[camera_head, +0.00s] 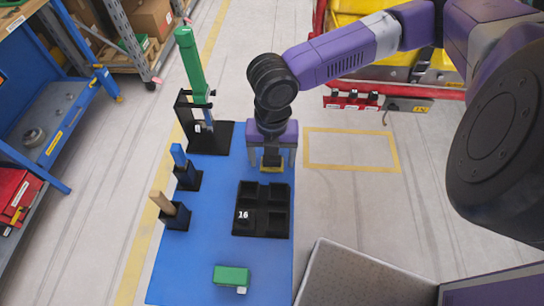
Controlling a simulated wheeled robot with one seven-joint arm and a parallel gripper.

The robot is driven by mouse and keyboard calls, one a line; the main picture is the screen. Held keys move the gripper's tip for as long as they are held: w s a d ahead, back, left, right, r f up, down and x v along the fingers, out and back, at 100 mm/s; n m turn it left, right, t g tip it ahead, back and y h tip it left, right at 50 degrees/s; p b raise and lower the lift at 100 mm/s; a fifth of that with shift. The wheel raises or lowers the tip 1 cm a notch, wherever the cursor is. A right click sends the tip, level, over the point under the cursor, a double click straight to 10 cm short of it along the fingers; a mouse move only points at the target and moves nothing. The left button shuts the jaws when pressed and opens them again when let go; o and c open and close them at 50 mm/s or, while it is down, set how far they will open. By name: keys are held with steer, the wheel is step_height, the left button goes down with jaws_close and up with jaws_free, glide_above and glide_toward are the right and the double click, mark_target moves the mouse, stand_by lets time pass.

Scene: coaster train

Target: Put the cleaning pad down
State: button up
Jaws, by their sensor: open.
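My gripper (271,160) points down over the blue table, just beyond the black compartment tray (263,208). Its two fingers are apart. A small dark and yellow piece (271,167), likely the cleaning pad, shows between the fingers at the far edge of the tray. I cannot tell whether it rests on the table or touches a finger. A green block (231,275) with a small white piece at its front lies at the near end of the table.
The blue table (190,255) has free room at its near left. Along its left side stand a green-handled tool in a black stand (215,138), a blue-handled item (179,156) and a wooden-handled item (162,202) in black holders. A grey surface (365,275) is at near right.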

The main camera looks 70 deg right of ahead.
mark_target(271, 158)
steer(key=r, duration=0.7)
steer(key=shift+w+a+r, duration=0.15)
steer(key=shift+a+r, duration=0.05)
steer(key=shift+r, duration=0.2)
